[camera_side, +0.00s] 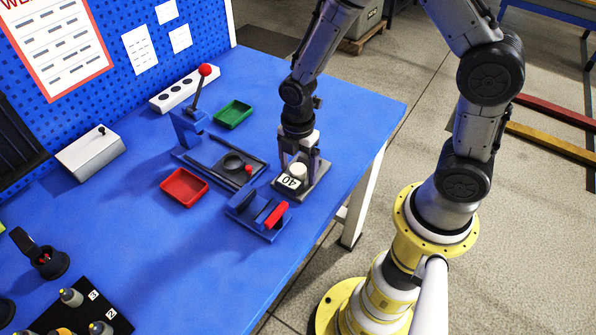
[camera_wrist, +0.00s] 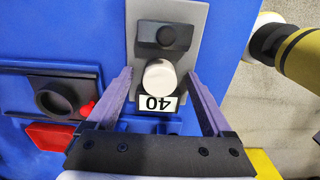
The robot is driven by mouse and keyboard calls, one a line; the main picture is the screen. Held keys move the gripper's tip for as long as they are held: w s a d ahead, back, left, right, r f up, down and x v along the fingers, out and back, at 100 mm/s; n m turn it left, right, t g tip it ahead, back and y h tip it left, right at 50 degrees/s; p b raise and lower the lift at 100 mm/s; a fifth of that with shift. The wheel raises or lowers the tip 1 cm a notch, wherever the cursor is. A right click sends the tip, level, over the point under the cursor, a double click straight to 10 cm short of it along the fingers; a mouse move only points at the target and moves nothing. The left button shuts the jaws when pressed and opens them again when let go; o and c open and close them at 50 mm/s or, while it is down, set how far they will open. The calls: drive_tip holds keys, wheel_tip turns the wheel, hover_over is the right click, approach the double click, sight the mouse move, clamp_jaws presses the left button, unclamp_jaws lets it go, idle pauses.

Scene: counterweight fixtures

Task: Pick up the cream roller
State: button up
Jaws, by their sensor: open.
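The cream roller (camera_side: 298,171) sits on a grey fixture plate (camera_side: 313,186) near the right edge of the blue table. In the wrist view the roller (camera_wrist: 160,77) shows its round cream top, between a dark block (camera_wrist: 164,36) and a white label reading 40 (camera_wrist: 157,104). My gripper (camera_side: 299,160) is right above the plate, pointing down. In the wrist view my gripper (camera_wrist: 160,82) is open, with one finger on each side of the roller and a gap on both sides. Whether the fingertips are level with the roller is hard to tell.
Left of the plate is a fixture with a dark ring (camera_side: 232,163) and a red-knobbed lever (camera_side: 205,70). A red-handled clamp block (camera_side: 275,215) stands close in front. A red tray (camera_side: 184,186) and a green tray (camera_side: 233,114) lie nearby. The front middle of the table is clear.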

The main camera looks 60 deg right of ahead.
clamp_jaws()
idle(0.3)
drive_tip(key=shift+r, duration=0.2)
drive_tip(key=shift+r, duration=0.6)
drive_tip(key=s+d+r, duration=0.1)
drive_tip(key=s+r, duration=1)
drive_tip(key=s, duration=0.3)
drive_tip(key=shift+d+r, duration=0.15)
drive_tip(key=shift+r, duration=0.1)
